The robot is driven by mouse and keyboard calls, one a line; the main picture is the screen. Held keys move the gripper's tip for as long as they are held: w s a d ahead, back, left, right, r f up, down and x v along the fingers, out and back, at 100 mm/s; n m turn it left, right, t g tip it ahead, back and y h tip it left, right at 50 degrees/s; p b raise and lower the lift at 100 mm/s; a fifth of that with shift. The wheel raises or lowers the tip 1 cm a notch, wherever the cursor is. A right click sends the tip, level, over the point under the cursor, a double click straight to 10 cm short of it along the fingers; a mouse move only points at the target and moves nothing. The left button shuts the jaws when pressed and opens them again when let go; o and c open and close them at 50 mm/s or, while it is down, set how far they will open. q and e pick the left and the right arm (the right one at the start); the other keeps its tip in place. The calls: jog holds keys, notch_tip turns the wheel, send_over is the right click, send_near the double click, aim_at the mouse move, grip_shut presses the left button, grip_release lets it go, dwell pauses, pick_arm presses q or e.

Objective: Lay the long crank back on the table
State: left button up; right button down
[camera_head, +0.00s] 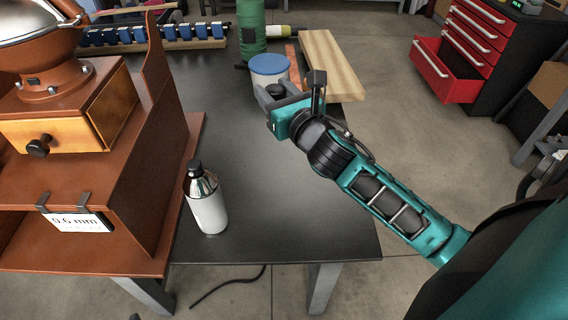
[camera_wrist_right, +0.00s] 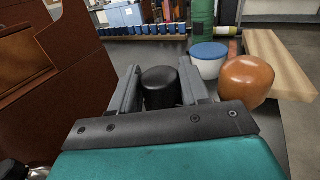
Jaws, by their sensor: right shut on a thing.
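My right gripper (camera_head: 275,96) reaches over the back half of the dark table. It is shut on a black, round-topped piece, which I take to be part of the long crank (camera_wrist_right: 161,88); it shows between the two grey fingers in the right wrist view. A rounded orange-brown knob (camera_wrist_right: 248,78) shows just right of the fingers in that view; whether it joins the black piece is hidden. The crank's arm is not clearly visible, nor whether it touches the table (camera_head: 285,210). My left gripper is not in view.
A white jar with a blue lid (camera_head: 269,72) and a wooden board (camera_head: 330,65) stand close behind the gripper. A silver-and-white bottle (camera_head: 207,205) stands at the front left, beside the brown machine (camera_head: 75,190). The table's middle and front right are clear.

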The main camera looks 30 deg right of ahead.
notch_tip(320, 180, down, 14)
jog(key=b, duration=0.5)
jog(key=shift+r+b, duration=0.2)
jog(key=shift+b, duration=0.15)
notch_tip(320, 180, down, 4)
jog(key=shift+r+b, duration=0.25)
jog(key=shift+b, duration=0.65)
jog(key=shift+f, duration=0.35)
jog(key=shift+r, duration=0.15)
jog(key=shift+f+b, duration=0.5)
jog(key=shift+f, duration=0.15)
jog(key=c, duration=0.5)
grip_release()
jog(key=shift+c, duration=0.2)
